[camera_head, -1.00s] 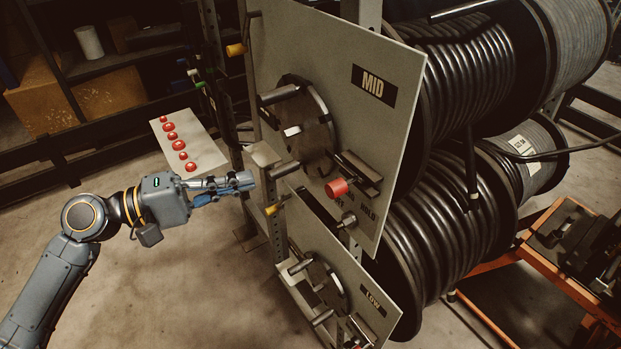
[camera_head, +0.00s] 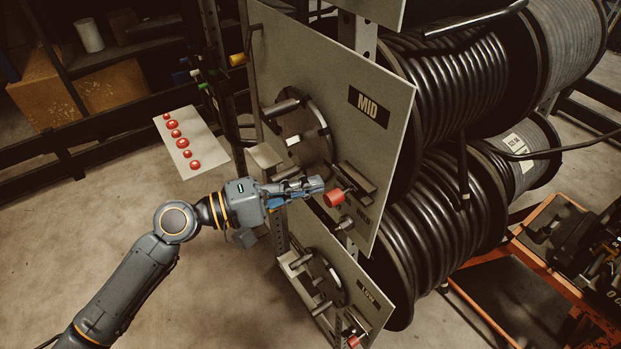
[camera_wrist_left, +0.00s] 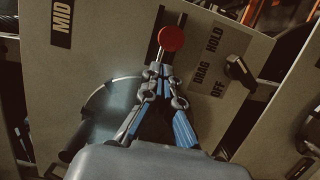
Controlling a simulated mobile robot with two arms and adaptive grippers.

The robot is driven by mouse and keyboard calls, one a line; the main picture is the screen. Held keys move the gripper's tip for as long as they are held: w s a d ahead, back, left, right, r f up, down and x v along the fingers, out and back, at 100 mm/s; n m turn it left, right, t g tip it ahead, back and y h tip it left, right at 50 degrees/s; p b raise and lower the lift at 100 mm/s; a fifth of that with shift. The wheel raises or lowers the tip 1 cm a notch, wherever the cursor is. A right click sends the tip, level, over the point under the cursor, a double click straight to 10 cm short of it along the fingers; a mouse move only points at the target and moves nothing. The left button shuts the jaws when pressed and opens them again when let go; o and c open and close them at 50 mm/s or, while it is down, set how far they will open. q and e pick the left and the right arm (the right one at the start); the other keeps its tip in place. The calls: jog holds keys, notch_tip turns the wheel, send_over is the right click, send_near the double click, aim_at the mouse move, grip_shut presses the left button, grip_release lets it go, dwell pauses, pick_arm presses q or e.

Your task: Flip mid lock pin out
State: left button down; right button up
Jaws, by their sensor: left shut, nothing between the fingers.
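The MID panel (camera_head: 383,75) is a tilted grey plate with a round crank disc (camera_head: 312,125). A red-knobbed lock pin (camera_head: 334,198) sticks out from its lower part, and its red knob also shows in the left wrist view (camera_wrist_left: 171,38). My left gripper (camera_head: 318,184) is shut and empty, its tips just left of the red knob in the head view. In the left wrist view the closed fingertips (camera_wrist_left: 157,72) lie just below the knob; I cannot tell whether they touch it. My right gripper is not in view.
A dark bracket (camera_head: 357,177) sits just above the knob. The LOW panel (camera_head: 350,285) with its own crank stands below. Large black hose reels (camera_head: 450,220) fill the space behind the panels. Open floor lies at left.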

aim_at(329, 203)
pick_arm(q)
jog(key=shift+s+d, duration=0.35)
jog(key=shift+s, duration=0.2)
jog(key=shift+s+d+p, duration=0.4)
jog(key=shift+s+p, duration=0.05)
jog(key=shift+s, duration=0.15)
jog(key=shift+s+d+p, duration=0.4)
jog(key=shift+s, duration=0.2)
jog(key=shift+s+d, duration=0.25)
jog(key=shift+s, duration=0.05)
jog(key=shift+w, duration=0.15)
